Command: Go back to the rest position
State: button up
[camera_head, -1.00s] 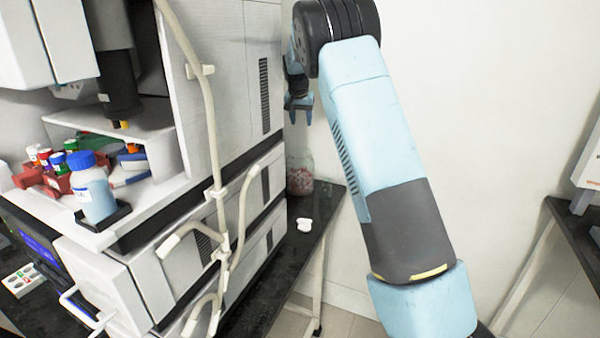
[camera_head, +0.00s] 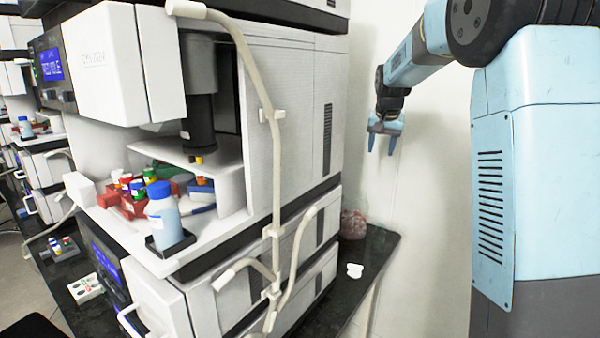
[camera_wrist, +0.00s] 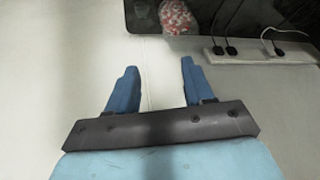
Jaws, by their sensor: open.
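My gripper (camera_head: 384,143) hangs at the end of my blue arm, in front of the white wall, to the right of the tall instrument stack. Its two blue fingers are apart with nothing between them. In the wrist view my gripper (camera_wrist: 156,80) also shows open and empty, with pale wall or floor behind the fingers. My upper arm fills the right side of the head view.
The white instrument stack (camera_head: 292,110) stands on a dark bench (camera_head: 352,300) at the left, with pale tubes in front. A blue-capped bottle (camera_head: 163,215) sits on its shelf. A jar of reddish pieces (camera_wrist: 178,17) and a power strip (camera_wrist: 262,52) lie beyond the fingers.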

jog(key=s+r+n, duration=0.1)
jog(key=s+r, duration=0.1)
jog(key=s, duration=0.9)
jog(key=s+r+n, duration=0.1)
jog(key=s+r, duration=0.2)
jog(key=s, duration=0.8)
jog(key=s+f+n, duration=0.1)
jog(key=s+f, duration=0.2)
jog(key=s, duration=0.7)
jog(key=s+a+f+t, duration=0.1)
jog(key=s+f, duration=0.3)
jog(key=s, duration=0.7)
jog(key=shift+n, duration=0.4)
jog(key=shift+a, duration=0.1)
jog(key=shift+c, duration=0.3)
